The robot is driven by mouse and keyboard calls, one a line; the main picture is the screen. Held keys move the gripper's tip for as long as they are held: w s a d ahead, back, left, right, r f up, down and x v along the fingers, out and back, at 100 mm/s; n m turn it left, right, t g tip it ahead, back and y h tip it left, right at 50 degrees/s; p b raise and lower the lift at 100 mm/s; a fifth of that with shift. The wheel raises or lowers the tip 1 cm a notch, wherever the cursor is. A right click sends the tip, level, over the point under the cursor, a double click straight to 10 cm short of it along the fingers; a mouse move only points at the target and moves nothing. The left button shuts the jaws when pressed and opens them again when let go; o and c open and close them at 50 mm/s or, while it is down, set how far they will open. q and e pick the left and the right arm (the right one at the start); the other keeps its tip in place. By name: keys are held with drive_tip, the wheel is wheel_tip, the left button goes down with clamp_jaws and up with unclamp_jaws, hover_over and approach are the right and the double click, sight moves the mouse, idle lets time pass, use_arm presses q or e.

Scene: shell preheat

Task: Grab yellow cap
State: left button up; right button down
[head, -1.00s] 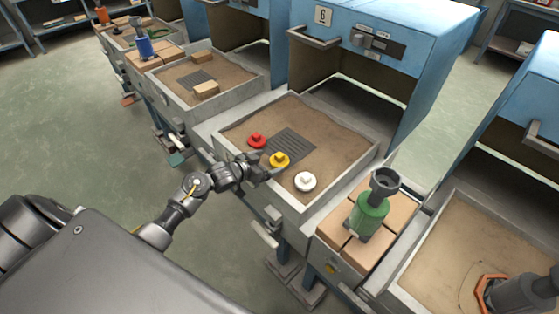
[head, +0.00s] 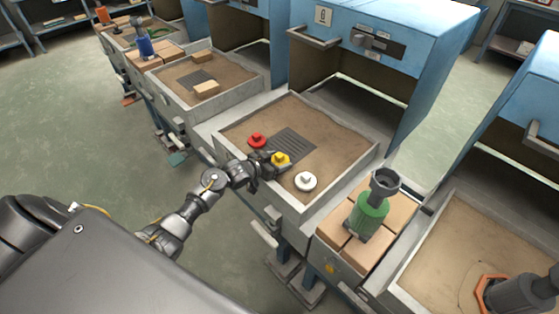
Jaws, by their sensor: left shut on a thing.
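The yellow cap (head: 281,158) is in the sand tray (head: 345,178) of the middle station, between a red cap and a white cap. My left gripper (head: 274,163) reaches in over the tray's near wall from the left. Its fingers are at the yellow cap's left side and are shut on it. The fingers are small and dark here, so the exact contact is hard to see. The cap looks upright and at sand level. My right gripper is not in view.
The red cap (head: 257,140) lies just behind left and the white cap (head: 305,181) lies to the right. A dark grate (head: 294,144) is set in the sand. A green cylinder (head: 368,214) stands on bricks at the right. A blue hood (head: 385,40) rises behind the tray.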

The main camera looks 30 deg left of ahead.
sight(278, 156)
use_arm(q)
drive_tip(key=shift+r, duration=0.15)
drive_tip(key=shift+r, duration=0.25)
wheel_tip(278, 156, up, 2)
drive_tip(key=shift+r, duration=0.25)
drive_tip(key=s+r, duration=0.3)
drive_tip(key=s, duration=0.1)
drive_tip(key=s+r, duration=0.3)
drive_tip(key=s, duration=0.2)
drive_tip(key=s+d+r, duration=0.1)
drive_tip(key=s+r, duration=0.2)
drive_tip(key=s, duration=0.2)
drive_tip(key=shift+r, duration=0.35)
drive_tip(key=shift+f, duration=0.1)
